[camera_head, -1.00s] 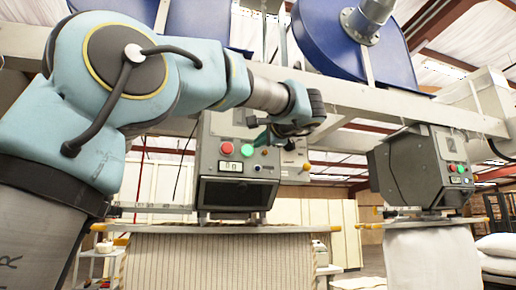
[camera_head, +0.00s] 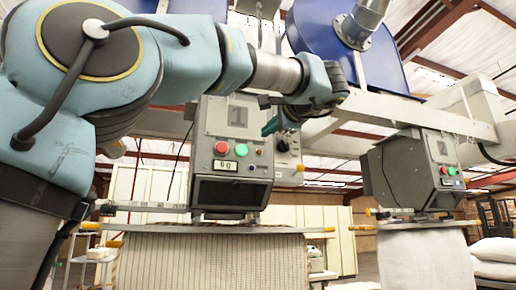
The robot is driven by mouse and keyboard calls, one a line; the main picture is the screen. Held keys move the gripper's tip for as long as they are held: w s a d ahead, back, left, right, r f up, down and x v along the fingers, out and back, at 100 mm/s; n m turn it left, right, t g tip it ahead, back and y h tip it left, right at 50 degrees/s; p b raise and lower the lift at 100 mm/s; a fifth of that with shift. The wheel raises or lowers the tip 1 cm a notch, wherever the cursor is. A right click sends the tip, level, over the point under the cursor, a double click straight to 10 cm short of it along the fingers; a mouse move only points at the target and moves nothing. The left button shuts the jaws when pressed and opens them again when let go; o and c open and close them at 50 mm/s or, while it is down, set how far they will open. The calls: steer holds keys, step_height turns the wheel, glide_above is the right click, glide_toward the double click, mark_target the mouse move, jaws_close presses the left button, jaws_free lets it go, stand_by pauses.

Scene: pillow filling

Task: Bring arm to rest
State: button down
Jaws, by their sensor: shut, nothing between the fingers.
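My arm reaches from the lower left, with its large blue joint raised and its forearm pointing right. The wrist is bent back toward the left at its end. My gripper (camera_head: 268,101) is small and dark, seen side-on in front of the upper part of the filling machine marked 1 (camera_head: 231,150). It is shut and nothing shows in it. I cannot tell how far it is from the machine's face. The fingertips are partly lost against the machine.
A striped pillow cover (camera_head: 210,265) hangs below the near machine. A second filling machine (camera_head: 412,172) stands to the right, with a white cover (camera_head: 425,262) below it. White pillows (camera_head: 492,262) are stacked at the far right. Blue drums and a beam are overhead.

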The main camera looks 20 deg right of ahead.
steer(key=w+a+f+g, duration=0.1)
steer(key=w+a+f, duration=0.15)
steer(key=f, duration=0.35)
steer(key=w+a+f+g+y, duration=0.1)
steer(key=w+f+g, duration=0.1)
steer(key=w+f, duration=0.35)
steer(key=w+a+f+g, duration=0.1)
steer(key=w+f, duration=0.1)
steer(key=f, duration=0.6)
steer(key=w+a+f+n+g, duration=0.15)
steer(key=a+f, duration=0.25)
steer(key=f, duration=0.4)
steer(key=w+a+f+n+g, duration=0.1)
steer(key=a+f+g, duration=0.2)
steer(key=a+f, duration=0.35)
steer(key=s+a+f+n+g, duration=0.2)
steer(key=a+f, duration=0.3)
steer(key=f, duration=0.3)
steer(key=s+a+f+n+g, duration=0.1)
steer(key=a+f+n+g, duration=0.2)
steer(key=f, duration=0.4)
steer(key=s+a+f+n+g+h, duration=0.1)
steer(key=s+a+f+n+g, duration=0.2)
steer(key=s+a+f+n, duration=0.6)
steer(key=s+a+f, duration=0.3)
steer(key=a+f, duration=0.1)
steer(key=f, duration=0.1)
steer(key=shift+s+a, duration=0.15)
steer(key=shift+s, duration=0.05)
